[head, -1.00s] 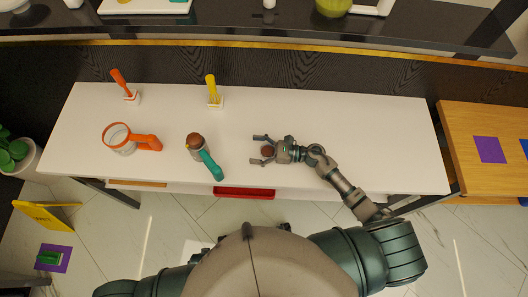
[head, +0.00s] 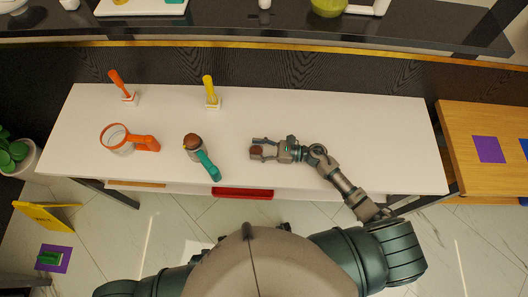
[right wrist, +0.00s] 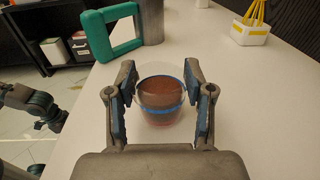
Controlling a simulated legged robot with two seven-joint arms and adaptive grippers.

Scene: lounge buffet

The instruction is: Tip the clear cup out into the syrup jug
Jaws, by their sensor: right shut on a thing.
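The clear cup (head: 257,153) with brown contents is between the fingers of my right gripper (head: 255,148), over the front middle of the white table. In the right wrist view the cup (right wrist: 160,100) looks upright, with the gripper (right wrist: 160,72) shut on its sides. I cannot tell if it touches the table. To its left stands a grey jug (head: 194,145) with a teal handle and a brown top; it shows partly in the right wrist view (right wrist: 152,20). Further left is a clear jug (head: 120,146) with an orange rim and handle. I cannot tell which is the syrup jug.
An orange-handled tool (head: 119,80) and a yellow-handled tool (head: 209,90) stand in small white holders along the table's back. A red tray (head: 243,193) shows below the front edge. The white table (head: 370,130) is clear behind and right of my right arm.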

